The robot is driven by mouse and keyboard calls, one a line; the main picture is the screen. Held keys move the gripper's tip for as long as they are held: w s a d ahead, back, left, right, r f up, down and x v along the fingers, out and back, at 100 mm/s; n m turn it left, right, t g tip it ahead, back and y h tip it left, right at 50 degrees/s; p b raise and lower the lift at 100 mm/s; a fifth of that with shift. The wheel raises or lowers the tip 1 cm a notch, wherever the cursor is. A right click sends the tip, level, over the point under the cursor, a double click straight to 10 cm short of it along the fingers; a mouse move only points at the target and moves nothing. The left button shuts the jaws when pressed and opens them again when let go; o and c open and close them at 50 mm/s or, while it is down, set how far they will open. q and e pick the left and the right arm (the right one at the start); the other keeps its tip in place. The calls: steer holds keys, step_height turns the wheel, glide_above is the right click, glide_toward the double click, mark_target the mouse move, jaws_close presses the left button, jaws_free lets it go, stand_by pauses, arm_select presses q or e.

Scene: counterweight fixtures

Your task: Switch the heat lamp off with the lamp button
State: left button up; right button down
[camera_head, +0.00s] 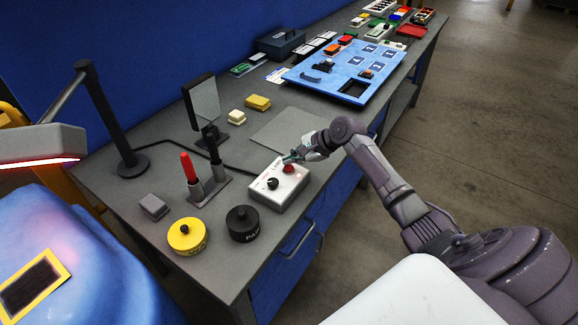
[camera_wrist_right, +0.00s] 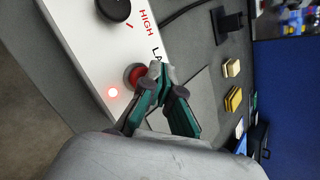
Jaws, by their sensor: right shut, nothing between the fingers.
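The white lamp control box (camera_head: 287,193) stands on the grey bench, with a black knob (camera_head: 272,183) and a red lamp button (camera_head: 289,169) on its top. My right gripper (camera_head: 290,158) is shut and empty. Its fingertips (camera_wrist_right: 160,80) are at the button; I cannot tell whether they press it. The heat lamp (camera_head: 40,147) at the left glows red along its lower edge. My left gripper is not in view.
A yellow round pot (camera_head: 187,236) and a black one (camera_head: 242,223) stand near the front edge. A red and a black marker stand in a holder (camera_head: 208,190). A blue board (camera_head: 345,72) lies farther back. A grey mat (camera_head: 290,131) lies behind the box.

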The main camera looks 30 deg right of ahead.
mark_target(291, 168)
steer(key=shift+f, duration=0.1)
stand_by(0.5)
steer(key=shift+f, duration=0.55)
stand_by(0.4)
steer(key=shift+p, duration=0.3)
steer(key=shift+r+p, duration=0.65)
steer(key=shift+p, duration=0.25)
step_height(291, 168, up, 6)
steer(key=p, duration=0.7)
